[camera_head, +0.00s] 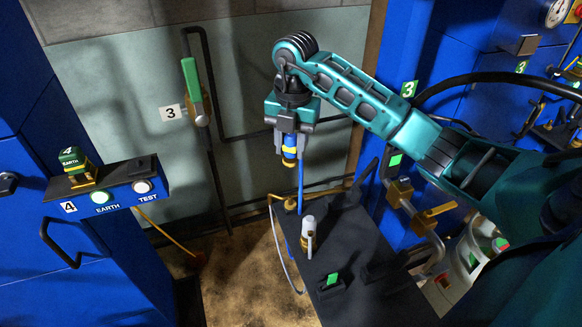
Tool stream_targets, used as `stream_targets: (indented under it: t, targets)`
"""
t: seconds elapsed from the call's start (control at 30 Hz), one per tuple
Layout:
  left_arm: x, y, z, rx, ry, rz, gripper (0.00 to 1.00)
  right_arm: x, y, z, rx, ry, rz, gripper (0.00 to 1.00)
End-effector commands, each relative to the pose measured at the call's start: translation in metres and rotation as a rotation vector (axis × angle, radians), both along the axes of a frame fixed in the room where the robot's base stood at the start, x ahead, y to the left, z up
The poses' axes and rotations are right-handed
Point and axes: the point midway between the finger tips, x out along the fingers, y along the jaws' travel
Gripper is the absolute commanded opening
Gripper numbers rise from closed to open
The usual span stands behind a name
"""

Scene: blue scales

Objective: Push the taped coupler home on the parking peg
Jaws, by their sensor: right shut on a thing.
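My right gripper (287,122) points down from the upper middle and is shut on the taped coupler (290,150), which has blue and yellow bands. The coupler is upright in the air above the black bench. A thin blue hose (300,185) runs straight down below it toward the bench's far corner. An upright whitish peg-like part (308,228) stands on the bench, below and slightly right of the coupler, apart from it. I cannot tell for sure whether this is the parking peg. My left gripper is out of view.
The black bench (345,235) carries a small green-topped block (332,281). Brass valves (402,190) are on the blue cabinet at right. A left shelf (110,182) holds EARTH and TEST buttons. A wall pipe with a green handle (192,80) stands behind. Brown floor is open between.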

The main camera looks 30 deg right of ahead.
Motion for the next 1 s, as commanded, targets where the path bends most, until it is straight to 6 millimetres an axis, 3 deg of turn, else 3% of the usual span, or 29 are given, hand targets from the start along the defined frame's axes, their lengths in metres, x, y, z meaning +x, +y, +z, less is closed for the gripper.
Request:
stream_targets:
  t: [0.03, 0.1, 0.27, 0.9, 1.0]
  targets:
    - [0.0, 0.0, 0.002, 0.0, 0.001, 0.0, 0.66, 0.001, 0.0, 0.017, 0.0, -0.006, 0.0, 0.0]
    - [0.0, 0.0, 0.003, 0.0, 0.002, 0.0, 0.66, 0.001, 0.0, 0.034, 0.0, -0.005, 0.001, 0.0]
    - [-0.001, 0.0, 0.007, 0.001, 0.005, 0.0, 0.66, 0.001, -0.001, 0.064, -0.002, -0.003, -0.001, 0.0]
    - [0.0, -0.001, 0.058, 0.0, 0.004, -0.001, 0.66, 0.0, 0.0, 0.134, 0.001, -0.001, -0.001, 0.0]
    - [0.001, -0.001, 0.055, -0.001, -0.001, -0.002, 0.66, 0.001, 0.0, 0.14, -0.001, -0.003, 0.0, 0.0]
